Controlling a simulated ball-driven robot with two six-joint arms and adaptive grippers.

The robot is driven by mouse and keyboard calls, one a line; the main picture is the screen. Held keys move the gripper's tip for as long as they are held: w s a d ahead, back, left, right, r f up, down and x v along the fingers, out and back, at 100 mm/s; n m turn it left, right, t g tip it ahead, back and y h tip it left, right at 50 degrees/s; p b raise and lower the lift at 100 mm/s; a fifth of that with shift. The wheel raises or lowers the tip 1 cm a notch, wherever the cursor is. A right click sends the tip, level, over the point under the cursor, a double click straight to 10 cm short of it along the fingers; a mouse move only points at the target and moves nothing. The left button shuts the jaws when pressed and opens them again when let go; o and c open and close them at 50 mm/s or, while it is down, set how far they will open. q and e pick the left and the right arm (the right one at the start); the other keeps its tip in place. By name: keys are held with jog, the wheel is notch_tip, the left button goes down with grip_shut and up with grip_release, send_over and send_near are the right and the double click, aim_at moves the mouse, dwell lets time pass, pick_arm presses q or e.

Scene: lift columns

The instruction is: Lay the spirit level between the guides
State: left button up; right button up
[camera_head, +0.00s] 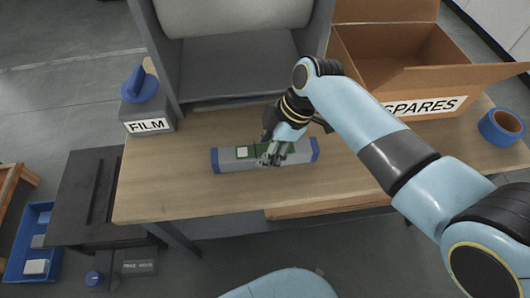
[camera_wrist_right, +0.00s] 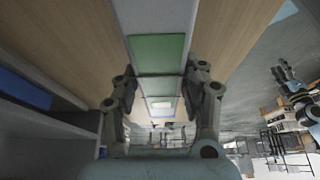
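The spirit level (camera_head: 232,159) is a grey bar with blue ends and a green middle, lying flat on the wooden table, left to right. My right gripper (camera_head: 270,157) is over its middle. In the right wrist view the level (camera_wrist_right: 158,52) runs between the two fingers of the right gripper (camera_wrist_right: 161,85), which close in against its long sides. The contact itself is partly hidden. My left gripper (camera_wrist_right: 283,71) shows small at the right of the wrist view, its fingers apart and empty. I cannot make out the guides clearly.
A grey shelf unit (camera_head: 232,72) stands behind the level. A FILM box (camera_head: 147,118) is at the left, a cardboard SPARES box (camera_head: 430,106) and blue tape roll (camera_head: 500,127) at the right. The table (camera_head: 165,182) is clear left of the level.

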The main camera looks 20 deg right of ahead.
grip_shut()
